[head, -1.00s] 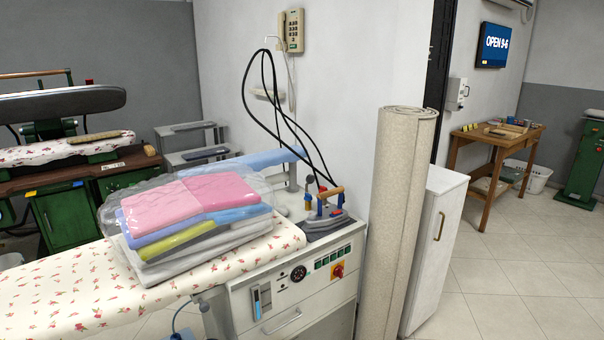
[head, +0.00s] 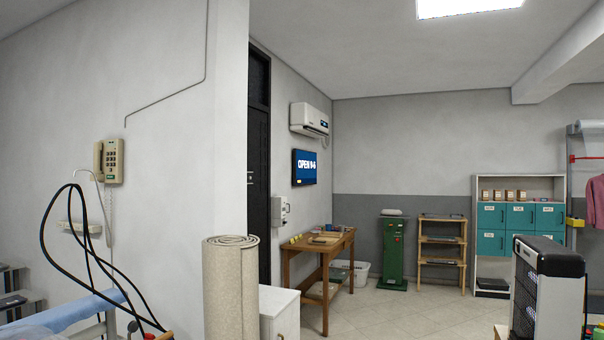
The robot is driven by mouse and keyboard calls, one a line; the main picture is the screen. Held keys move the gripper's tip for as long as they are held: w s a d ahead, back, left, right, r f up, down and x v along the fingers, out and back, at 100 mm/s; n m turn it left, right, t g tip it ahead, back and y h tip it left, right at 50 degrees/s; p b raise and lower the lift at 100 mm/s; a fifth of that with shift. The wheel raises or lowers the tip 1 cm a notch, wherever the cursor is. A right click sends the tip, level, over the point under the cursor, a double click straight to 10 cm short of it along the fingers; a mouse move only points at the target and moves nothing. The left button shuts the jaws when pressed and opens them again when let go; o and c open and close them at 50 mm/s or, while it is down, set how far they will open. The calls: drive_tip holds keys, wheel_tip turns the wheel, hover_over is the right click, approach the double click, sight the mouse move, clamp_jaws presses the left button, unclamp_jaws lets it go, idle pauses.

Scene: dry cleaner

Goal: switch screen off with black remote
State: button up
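The screen (head: 305,168) hangs on the wall beyond the dark door, below the air conditioner. It is lit blue with the white text "OPEN 9-6". No black remote can be made out. Small items lie on the wooden table (head: 318,245) below the screen, too small to identify from here. My gripper is not in view.
A rolled beige carpet (head: 231,290) and a white cabinet (head: 279,312) stand at the wall corner. A black-topped unit (head: 548,290) stands at right front. Tiled floor (head: 405,312) is open between them. A green machine (head: 392,252) stands at the back.

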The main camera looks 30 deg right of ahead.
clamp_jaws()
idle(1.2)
